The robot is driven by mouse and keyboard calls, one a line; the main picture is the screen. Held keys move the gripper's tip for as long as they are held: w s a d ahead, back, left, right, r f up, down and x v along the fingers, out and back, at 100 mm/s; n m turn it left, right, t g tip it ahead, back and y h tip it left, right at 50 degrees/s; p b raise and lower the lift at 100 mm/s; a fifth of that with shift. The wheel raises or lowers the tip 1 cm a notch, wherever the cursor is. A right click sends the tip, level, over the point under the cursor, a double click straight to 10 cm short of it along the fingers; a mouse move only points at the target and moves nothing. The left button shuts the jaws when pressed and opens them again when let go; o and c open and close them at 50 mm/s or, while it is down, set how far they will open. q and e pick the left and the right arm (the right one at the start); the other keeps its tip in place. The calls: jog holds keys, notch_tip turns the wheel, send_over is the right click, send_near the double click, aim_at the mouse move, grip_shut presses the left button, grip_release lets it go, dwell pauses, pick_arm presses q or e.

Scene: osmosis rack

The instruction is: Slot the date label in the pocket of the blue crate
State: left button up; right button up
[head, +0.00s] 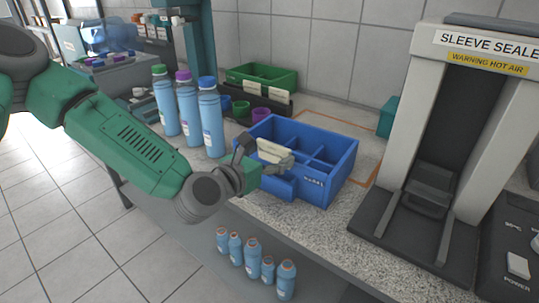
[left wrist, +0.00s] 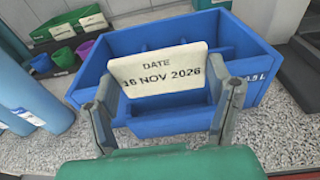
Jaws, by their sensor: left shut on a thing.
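The date label (left wrist: 160,77) is a cream card reading "DATE 16 NOV 2026", and it also shows in the head view (head: 274,152). My left gripper (left wrist: 161,108) is shut on the label, one finger at each side edge; in the head view the gripper (head: 262,166) is at the crate's front left. The blue crate (head: 338,177) stands on the counter, divided into compartments, and fills the middle of the left wrist view (left wrist: 247,82). The label is upright at the crate's front side. I cannot tell whether it touches the crate. My right gripper is not in view.
Several blue bottles (head: 210,118) stand left of the crate. A green bin (head: 270,78) and small cups (head: 241,108) are behind. The sleeve sealer (head: 400,130) stands to the right. More bottles (head: 253,256) are below the counter's front edge. Speckled counter (head: 290,222) shows before the crate.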

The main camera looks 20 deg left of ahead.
pick_arm(q)
jog(key=shift+f+b, duration=1.65)
jog(key=shift+f, duration=0.15)
dwell(1.2)
jog(key=o, duration=1.7)
jog(key=v, duration=0.7)
jog(key=shift+s, duration=0.2)
jog(key=shift+a, duration=0.1)
jog(key=shift+f, duration=0.1)
